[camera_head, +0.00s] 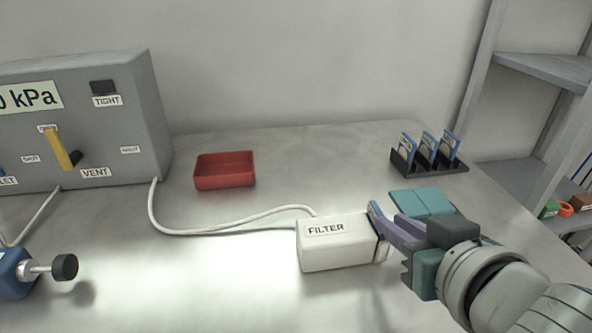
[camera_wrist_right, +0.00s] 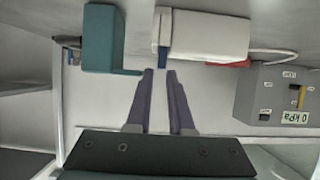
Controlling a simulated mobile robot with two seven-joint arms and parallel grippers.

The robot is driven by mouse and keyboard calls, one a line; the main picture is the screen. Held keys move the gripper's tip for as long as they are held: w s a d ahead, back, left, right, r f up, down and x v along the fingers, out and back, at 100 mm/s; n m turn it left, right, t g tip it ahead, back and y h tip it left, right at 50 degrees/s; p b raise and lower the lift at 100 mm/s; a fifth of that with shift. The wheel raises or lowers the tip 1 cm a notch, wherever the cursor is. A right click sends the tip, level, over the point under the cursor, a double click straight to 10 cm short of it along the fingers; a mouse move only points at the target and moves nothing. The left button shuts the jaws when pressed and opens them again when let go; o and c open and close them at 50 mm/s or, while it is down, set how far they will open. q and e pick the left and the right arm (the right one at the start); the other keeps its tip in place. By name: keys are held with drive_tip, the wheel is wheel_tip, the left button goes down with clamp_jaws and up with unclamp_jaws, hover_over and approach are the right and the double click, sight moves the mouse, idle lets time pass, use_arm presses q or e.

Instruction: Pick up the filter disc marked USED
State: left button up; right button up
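A blue-edged filter disc (camera_head: 375,209) is at the right end of the white FILTER housing (camera_head: 335,255); no USED mark is legible. In the right wrist view the disc's blue edge (camera_wrist_right: 162,60) sticks out of the housing (camera_wrist_right: 205,33). My right gripper (camera_head: 386,225) is at the disc, its purple fingers pointing at the housing end. In the right wrist view its fingertips (camera_wrist_right: 159,72) are a narrow gap apart, with the disc edge at the gap and a sliver of space beside it. My left gripper is not in view.
Several blue-edged discs stand in a black rack (camera_head: 428,167) at the back right. A teal pad (camera_head: 422,203) lies beside the housing. A red tray (camera_head: 225,171) is empty. A white hose (camera_head: 190,232) joins the housing to the grey gauge box (camera_head: 130,125). Shelves stand right.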

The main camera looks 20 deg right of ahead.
drive_tip(key=x, duration=0.4)
drive_tip(key=shift+r, duration=0.15)
clamp_jaws()
